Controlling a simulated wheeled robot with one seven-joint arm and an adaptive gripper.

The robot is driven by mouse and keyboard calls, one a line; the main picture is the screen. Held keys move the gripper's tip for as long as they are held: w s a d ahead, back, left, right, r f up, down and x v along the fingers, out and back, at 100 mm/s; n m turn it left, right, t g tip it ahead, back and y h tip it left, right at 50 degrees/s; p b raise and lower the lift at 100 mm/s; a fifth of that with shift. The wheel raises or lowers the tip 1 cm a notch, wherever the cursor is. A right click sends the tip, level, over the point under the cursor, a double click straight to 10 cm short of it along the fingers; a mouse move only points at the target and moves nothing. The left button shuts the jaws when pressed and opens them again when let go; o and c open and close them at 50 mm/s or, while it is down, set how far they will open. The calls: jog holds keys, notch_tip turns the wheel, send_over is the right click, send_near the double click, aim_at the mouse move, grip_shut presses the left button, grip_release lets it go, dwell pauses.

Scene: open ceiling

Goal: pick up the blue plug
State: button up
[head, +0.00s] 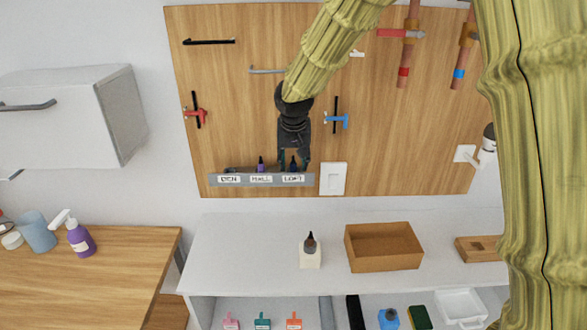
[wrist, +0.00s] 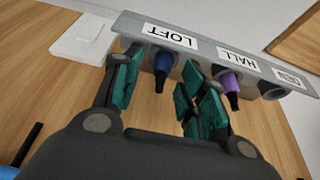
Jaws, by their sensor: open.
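The blue plug (wrist: 163,62) sits in the opening above the LOFT label of the grey strip (wrist: 200,52), its dark tip pointing toward my gripper in the wrist view. In the head view the blue plug (head: 294,165) is small and partly covered by my gripper. My gripper (wrist: 158,84) is open, with one teal-padded finger to each side of the plug in the picture; I cannot tell whether either touches it. In the head view my gripper (head: 294,156) is at the LOFT end of the strip. A purple plug (wrist: 231,84) sits at HALL, close to the right finger.
A white switch plate (head: 333,179) is just right of the strip on the wooden board (head: 240,120). A red handle (head: 195,115) and a blue handle (head: 336,119) are higher up. Below, the white counter holds a dark-tipped item on a white block (head: 310,256) and a brown tray (head: 384,262).

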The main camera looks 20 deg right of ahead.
aim_at(294, 164)
jog(key=c, duration=0.9)
jog(key=shift+r, duration=0.15)
jog(key=shift+r+b, duration=0.55)
jog(key=shift+r, duration=0.05)
notch_tip(294, 164, up, 2)
jog(key=shift+b, duration=0.55)
jog(key=shift+s+a+r+p, duration=0.1)
jog(key=shift+s+r+p, duration=0.15)
jog(key=shift+s, duration=2.4)
jog(key=shift+s+r+p, duration=0.2)
jog(key=shift+s+r, duration=0.05)
jog(key=shift+s, duration=2.45)
jog(key=shift+s+a+r+p, duration=0.1)
jog(key=shift+s+r+p, duration=0.15)
jog(key=shift+s, duration=2.4)
